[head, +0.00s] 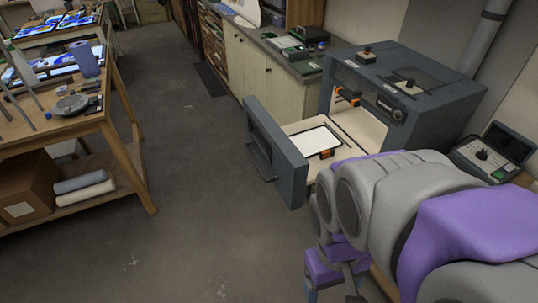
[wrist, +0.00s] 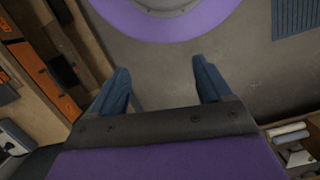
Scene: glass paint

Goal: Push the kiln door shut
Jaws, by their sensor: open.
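The kiln (head: 420,100) is a dark blue-grey box on the right of the head view. Its door (head: 275,155) is a thick slab with a bar handle (head: 261,160), standing well out from the kiln's front on the left. A pale slide-out bed with a white sheet (head: 312,141) lies between the door and the kiln's opening. My gripper (head: 332,284) is low in the head view, below and right of the door and apart from it. In the wrist view my gripper (wrist: 160,72) has its two fingers spread with nothing between them. My arm hides the kiln's lower front.
A wooden workbench (head: 105,118) with tools, a box and rolls on its lower shelf stands at the left. A pale cabinet (head: 255,65) runs behind the door. A dark floor mat (head: 212,78) lies further back. The grey floor (head: 190,190) between bench and kiln is clear.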

